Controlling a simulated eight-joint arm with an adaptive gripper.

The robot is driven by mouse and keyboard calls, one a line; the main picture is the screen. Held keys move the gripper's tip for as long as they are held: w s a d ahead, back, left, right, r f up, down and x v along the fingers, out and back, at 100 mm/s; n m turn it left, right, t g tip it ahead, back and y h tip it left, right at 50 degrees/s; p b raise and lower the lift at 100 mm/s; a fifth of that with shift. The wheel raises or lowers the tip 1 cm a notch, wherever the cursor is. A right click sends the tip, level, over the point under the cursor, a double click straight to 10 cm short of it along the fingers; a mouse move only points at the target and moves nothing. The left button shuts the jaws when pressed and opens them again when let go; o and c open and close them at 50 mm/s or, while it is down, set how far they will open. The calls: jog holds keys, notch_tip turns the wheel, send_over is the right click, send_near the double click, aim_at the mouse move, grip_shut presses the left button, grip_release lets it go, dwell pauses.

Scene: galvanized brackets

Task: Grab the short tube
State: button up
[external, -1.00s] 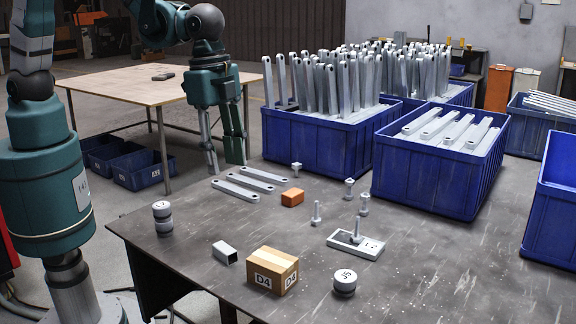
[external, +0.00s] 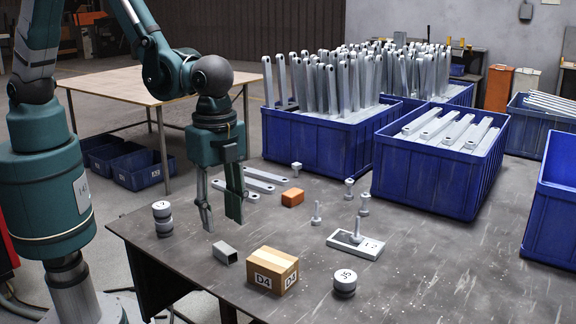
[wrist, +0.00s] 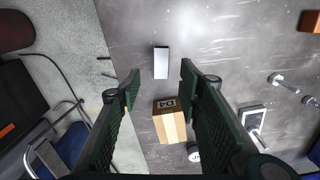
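The short tube (external: 224,252) is a small square grey metal tube lying on the dark table, left of the cardboard box. In the wrist view the tube (wrist: 161,62) lies ahead of the fingertips, roughly midway between them. My gripper (external: 222,222) is open and empty, pointing down above the table just behind the tube.
A cardboard box (external: 273,270) marked D4 stands right of the tube. Stacked white-topped discs (external: 162,218) stand to the left. An orange block (external: 292,198), bolts (external: 317,213), a flat plate (external: 355,245) and a round weight (external: 345,283) lie around. Blue crates (external: 318,140) stand behind.

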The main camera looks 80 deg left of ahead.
aim_at(224, 248)
jog(key=shift+f, duration=1.3)
jog(key=shift+f+b, duration=0.1)
jog(key=shift+b, duration=0.2)
jog(key=shift+a+f+b, duration=0.1)
jog(key=shift+f+b, duration=0.55)
jog(key=shift+f, duration=1.85)
jog(key=shift+c, duration=0.3)
jog(key=c, duration=0.9)
